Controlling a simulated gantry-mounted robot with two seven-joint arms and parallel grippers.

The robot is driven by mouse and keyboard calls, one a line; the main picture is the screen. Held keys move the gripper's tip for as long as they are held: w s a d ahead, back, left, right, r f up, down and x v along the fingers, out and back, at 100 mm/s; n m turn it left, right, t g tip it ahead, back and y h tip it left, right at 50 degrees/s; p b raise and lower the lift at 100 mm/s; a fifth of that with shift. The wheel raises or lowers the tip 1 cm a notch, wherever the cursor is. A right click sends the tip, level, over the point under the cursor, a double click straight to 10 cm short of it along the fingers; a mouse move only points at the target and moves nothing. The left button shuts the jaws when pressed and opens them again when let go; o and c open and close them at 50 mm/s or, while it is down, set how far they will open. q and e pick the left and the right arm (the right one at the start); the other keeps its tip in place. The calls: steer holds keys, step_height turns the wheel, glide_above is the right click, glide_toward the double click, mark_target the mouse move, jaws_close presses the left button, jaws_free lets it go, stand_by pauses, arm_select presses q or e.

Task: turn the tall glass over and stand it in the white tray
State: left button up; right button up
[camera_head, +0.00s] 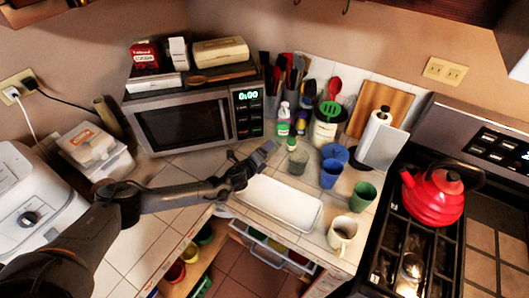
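The white tray (275,213) lies on the tiled counter in front of the microwave; it looks empty. A clear, greyish glass (298,163) stands on the counter just behind the tray, right of my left gripper; I take it for the tall glass. My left gripper (268,149) reaches in from the left over the tray's back left corner, with its tip a little left of the glass and seemingly apart from it. Its fingers are too small and dark to tell whether they are open or shut. My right gripper is out of view.
Blue cups (331,173), a green cup (362,196) and a cream mug (342,234) stand right of the tray. Bottles (284,118) and a utensil holder (325,130) stand behind. The microwave (190,122) is behind my arm. A red kettle (435,195) sits on the stove.

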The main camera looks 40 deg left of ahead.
arm_select(q)
steer(key=o, duration=1.3)
steer(key=shift+r, duration=0.1)
